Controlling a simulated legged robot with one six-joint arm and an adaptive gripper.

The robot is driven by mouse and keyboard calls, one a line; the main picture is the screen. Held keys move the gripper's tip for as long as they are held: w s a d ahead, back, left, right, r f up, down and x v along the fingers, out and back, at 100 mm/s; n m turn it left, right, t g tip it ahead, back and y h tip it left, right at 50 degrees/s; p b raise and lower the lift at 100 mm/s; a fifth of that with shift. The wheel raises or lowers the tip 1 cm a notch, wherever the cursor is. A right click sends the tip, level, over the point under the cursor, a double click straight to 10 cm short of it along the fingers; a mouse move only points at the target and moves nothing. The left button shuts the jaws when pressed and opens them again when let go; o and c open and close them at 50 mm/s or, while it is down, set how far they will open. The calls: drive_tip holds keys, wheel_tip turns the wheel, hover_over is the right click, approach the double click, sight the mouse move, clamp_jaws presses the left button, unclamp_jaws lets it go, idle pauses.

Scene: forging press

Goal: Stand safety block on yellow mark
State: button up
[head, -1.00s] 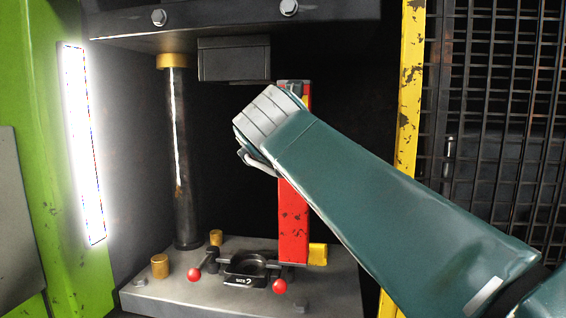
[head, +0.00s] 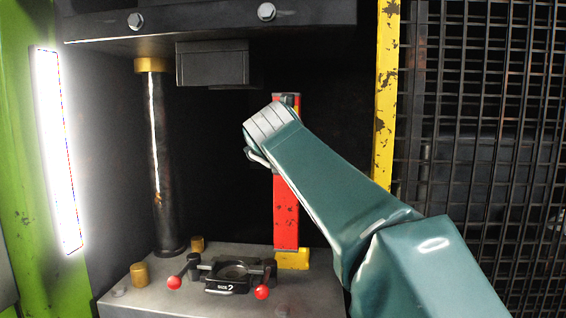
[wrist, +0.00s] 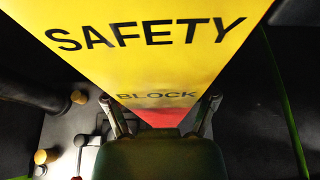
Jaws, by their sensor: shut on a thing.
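The safety block (head: 286,215) is a tall red post with chipped paint, upright in the head view. Its yellow face lettered SAFETY BLOCK fills the upper middle of the wrist view (wrist: 150,65). My gripper (wrist: 162,118) is shut on the block, with one finger on each side of it. In the head view my wrist and arm hide the block's middle. The block's lower end lies over the rear of the yellow mark (head: 293,261) on the press bed. I cannot tell whether it touches the mark.
A dark column (head: 162,170) stands at the left, and the upper die (head: 212,65) hangs above. A yellow post (head: 386,100) and mesh guard (head: 480,150) are at the right.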

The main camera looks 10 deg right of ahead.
drive_tip(key=w+d+f, duration=0.2)
drive_tip(key=w+f, duration=0.3)
drive_tip(key=shift+w+d, duration=0.2)
idle(0.7)
drive_tip(key=shift+s, duration=0.15)
idle(0.5)
drive_tip(key=shift+f, duration=0.35)
idle(0.4)
drive_tip(key=o, duration=1.2)
drive_tip(key=shift+f, duration=0.1)
